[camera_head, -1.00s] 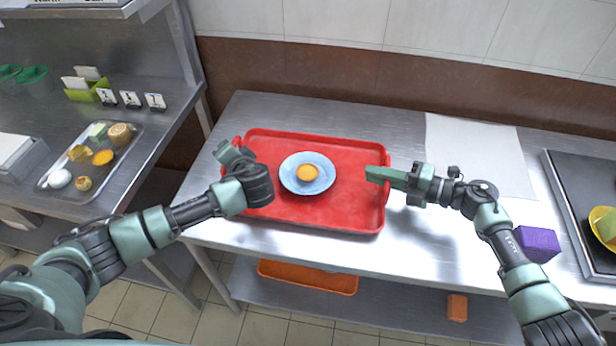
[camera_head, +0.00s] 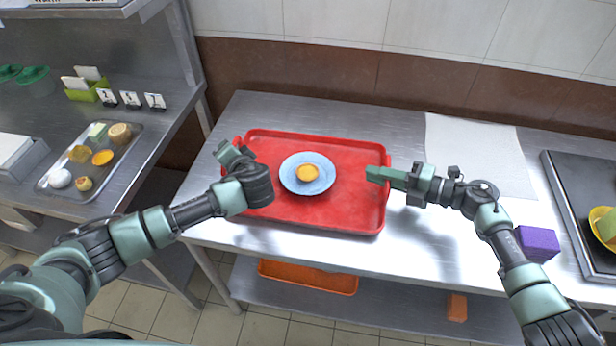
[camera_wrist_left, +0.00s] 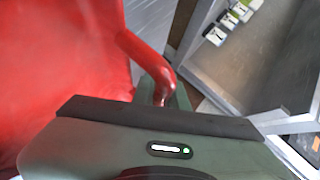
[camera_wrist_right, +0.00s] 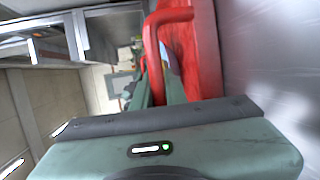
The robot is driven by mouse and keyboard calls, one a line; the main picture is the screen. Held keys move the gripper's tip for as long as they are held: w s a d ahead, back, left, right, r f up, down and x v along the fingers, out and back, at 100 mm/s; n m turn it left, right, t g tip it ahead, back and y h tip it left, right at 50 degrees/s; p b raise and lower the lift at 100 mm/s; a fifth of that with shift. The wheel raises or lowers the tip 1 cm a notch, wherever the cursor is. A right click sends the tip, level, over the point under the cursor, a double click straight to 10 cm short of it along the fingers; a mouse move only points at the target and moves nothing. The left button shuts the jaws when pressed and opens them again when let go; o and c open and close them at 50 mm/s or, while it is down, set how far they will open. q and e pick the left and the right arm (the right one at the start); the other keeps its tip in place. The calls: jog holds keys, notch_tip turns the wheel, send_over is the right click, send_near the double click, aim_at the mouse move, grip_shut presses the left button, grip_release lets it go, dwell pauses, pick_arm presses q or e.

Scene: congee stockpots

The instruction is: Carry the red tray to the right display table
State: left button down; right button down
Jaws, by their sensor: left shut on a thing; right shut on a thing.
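The red tray (camera_head: 340,211) is at the middle of a steel table in the head view, with a blue plate (camera_head: 290,183) holding an orange-yellow round item (camera_head: 307,173) on it. My left gripper (camera_head: 228,154) is shut on the tray's left handle; the red handle (camera_wrist_left: 160,62) shows at its fingers in the left wrist view. My right gripper (camera_head: 380,175) is shut on the tray's right side; its red handle (camera_wrist_right: 153,60) shows in the right wrist view. The fingertips are partly hidden in both wrist views. I cannot tell whether the tray touches the table.
A white sheet (camera_head: 475,150) lies right of the tray. A purple box (camera_head: 537,243) and a dark tray (camera_head: 570,190) with a yellow bowl (camera_head: 597,226) are farther right. A left counter holds a metal food tray (camera_head: 72,196).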

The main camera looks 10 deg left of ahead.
pick_arm(q)
jog(key=shift+s+d+f, duration=0.1)
jog(key=shift+d+f, duration=0.05)
jog(key=shift+d, duration=0.05)
pick_arm(e)
jog(key=shift+r, duration=0.1)
